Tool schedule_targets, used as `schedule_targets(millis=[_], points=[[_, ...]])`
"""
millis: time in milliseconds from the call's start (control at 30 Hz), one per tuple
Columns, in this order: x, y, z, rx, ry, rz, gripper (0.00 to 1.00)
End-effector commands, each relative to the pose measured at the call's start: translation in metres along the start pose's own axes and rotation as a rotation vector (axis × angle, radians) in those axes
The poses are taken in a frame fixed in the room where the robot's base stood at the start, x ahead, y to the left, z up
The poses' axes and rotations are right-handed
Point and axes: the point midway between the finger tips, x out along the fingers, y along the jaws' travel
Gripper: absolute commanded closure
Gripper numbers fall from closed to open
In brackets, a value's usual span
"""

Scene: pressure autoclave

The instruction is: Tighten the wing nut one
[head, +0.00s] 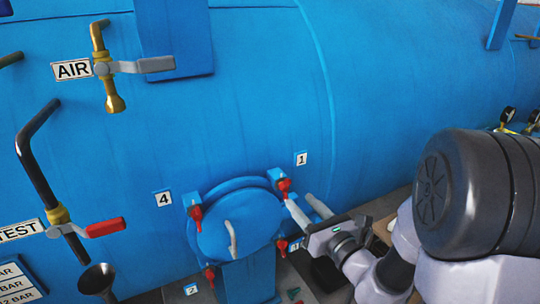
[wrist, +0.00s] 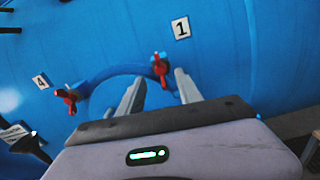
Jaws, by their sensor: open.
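Wing nut one (head: 284,185) is red and sits at the upper right of the round blue hatch (head: 240,222), below the label "1" (head: 301,158). It also shows in the wrist view (wrist: 160,67), just beyond and between my fingertips. My gripper (head: 300,205) is open. In the wrist view its two grey fingers (wrist: 158,82) stand apart, one on each side of the nut's line. I cannot tell whether either finger touches the nut. Wing nut four (head: 196,213) is at the hatch's upper left, beside the label "4" (head: 163,198).
More red wing nuts sit on the lower hatch rim, at left (head: 209,274) and right (head: 282,244). A grey handle (head: 232,238) stands out from the hatch. The AIR valve (head: 108,67) and TEST valve (head: 75,228) are on the left of the blue tank.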

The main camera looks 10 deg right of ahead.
Motion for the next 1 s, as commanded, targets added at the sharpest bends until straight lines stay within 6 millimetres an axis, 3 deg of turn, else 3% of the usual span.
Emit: schedule_targets(millis=[33,200,333,500,733,933,1000], points=[[0.006,0.002,0.008,0.002,0.007,-0.001,0.58],[0.054,0.001,0.001,-0.004,0.002,0.001,0.58],[0.076,0.0,0.0,-0.003,0.002,-0.001,0.58],[0.088,0.0,-0.001,-0.003,0.001,-0.003,0.58],[0.089,0.0,-0.002,-0.002,0.001,-0.002,0.58],[0.089,0.0,-0.002,-0.002,0.001,-0.002,0.95],[0.089,0.0,-0.001,-0.002,0.001,-0.002,1.0]])
